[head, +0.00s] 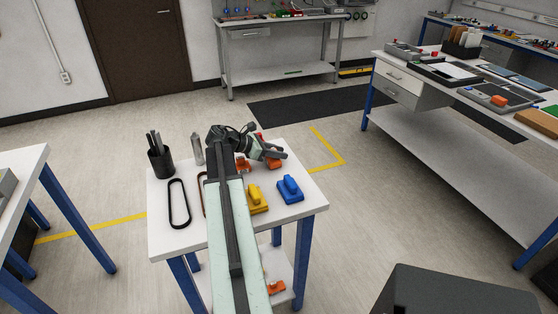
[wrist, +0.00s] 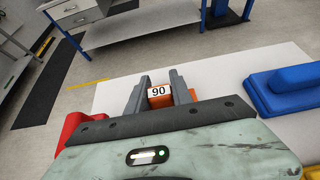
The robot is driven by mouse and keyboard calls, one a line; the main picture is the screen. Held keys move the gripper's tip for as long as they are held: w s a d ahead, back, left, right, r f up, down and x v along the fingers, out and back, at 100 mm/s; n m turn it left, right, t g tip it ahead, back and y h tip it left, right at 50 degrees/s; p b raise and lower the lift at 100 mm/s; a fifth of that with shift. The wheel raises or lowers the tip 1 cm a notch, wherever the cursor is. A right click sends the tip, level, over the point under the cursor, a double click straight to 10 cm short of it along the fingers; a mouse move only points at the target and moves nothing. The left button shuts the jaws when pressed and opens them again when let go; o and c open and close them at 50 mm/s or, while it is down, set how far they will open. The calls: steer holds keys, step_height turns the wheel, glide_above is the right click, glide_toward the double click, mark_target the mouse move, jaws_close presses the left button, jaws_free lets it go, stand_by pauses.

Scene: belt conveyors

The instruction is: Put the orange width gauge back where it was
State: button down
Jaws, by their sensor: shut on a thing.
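The orange width gauge (wrist: 161,102) carries a white label reading 90 and sits between the two grey fingers of my gripper (wrist: 158,80) in the wrist view. My gripper (head: 276,153) is shut on it. In the head view the orange gauge (head: 274,163) shows just below the fingers, over the right rear part of the small white table (head: 310,205). I cannot tell whether the gauge touches the tabletop. My arm hides part of the table's middle.
A blue gauge (head: 290,190) and a yellow one (head: 257,199) stand nearer. A red piece (wrist: 83,128) is close at left in the wrist view. A black pen cup (head: 160,160) and belt loop (head: 179,203) occupy the left side.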

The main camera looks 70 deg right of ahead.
steer(key=shift+f, duration=0.35)
steer(key=c, duration=1.1)
jaws_free()
steer(key=shift+c, duration=0.2)
steer(key=shift+w+r+p, duration=0.1)
steer(key=shift+r+p, duration=0.25)
steer(key=shift+p, duration=0.1)
steer(key=p+v, duration=0.5)
steer(key=v, duration=0.5)
steer(key=shift+w+a+r, duration=0.2)
steer(key=shift+w+a, duration=0.35)
steer(key=shift+a, duration=0.05)
